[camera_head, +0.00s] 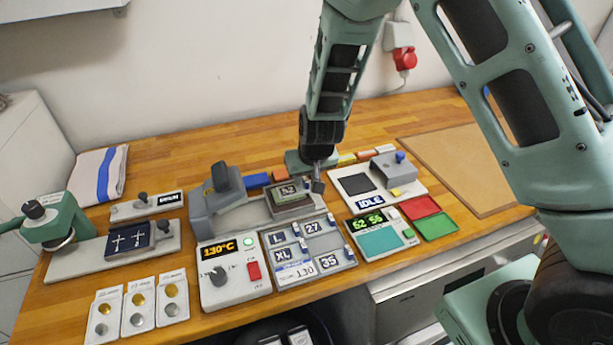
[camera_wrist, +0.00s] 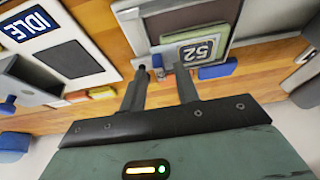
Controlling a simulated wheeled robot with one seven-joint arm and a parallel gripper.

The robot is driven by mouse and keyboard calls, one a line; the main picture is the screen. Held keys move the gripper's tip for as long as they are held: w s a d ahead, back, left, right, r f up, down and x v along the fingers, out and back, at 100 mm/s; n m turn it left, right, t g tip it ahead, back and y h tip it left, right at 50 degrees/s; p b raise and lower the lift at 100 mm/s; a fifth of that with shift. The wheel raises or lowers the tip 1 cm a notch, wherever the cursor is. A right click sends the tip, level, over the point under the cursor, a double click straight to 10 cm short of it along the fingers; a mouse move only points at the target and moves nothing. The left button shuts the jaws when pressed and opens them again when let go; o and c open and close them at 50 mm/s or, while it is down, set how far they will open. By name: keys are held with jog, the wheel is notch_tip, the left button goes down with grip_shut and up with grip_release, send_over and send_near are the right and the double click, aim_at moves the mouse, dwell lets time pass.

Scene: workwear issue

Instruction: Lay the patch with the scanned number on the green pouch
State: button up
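The patch numbered 52 (camera_head: 287,189) is dark with pale digits. The patch (camera_wrist: 194,52) and pouch (camera_wrist: 192,19) also show in the wrist view. A small blue piece (camera_wrist: 157,62) shows at the patch's edge, between my fingers. My gripper (camera_wrist: 162,72) has its fingertips apart beside the patch, with no visible grip on it. In the head view my gripper (camera_head: 318,184) is just right of the press. The scanner display (camera_head: 369,221) seems to read 52 56.
A tray (camera_head: 345,263) in front holds patches marked L, 27, XL and 35. The press (camera_head: 223,190) stands left of the pouch. A control box (camera_head: 232,279) reads 130°C. The device marked IDLE (camera_head: 372,200) and red and green pads (camera_head: 421,207) are at right.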

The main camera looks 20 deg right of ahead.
jog(key=v, duration=1.1)
jog(key=s+a+r+n+g, duration=0.1)
jog(key=s+a+r+n, duration=0.1)
jog(key=s, duration=0.7)
jog(key=s+a+r+n+g, duration=0.2)
jog(key=s+n, duration=0.1)
jog(key=s, duration=0.6)
jog(key=s+a+r+n+g, duration=0.1)
jog(key=s+a+r+n, duration=0.1)
jog(key=s, duration=0.8)
jog(key=shift+a+r+n+y+p, duration=0.15)
jog(key=shift+r+n+y+p, duration=0.15)
jog(key=shift+r+n, duration=0.15)
notch_tip(320, 180, down, 3)
jog(key=b, duration=0.3)
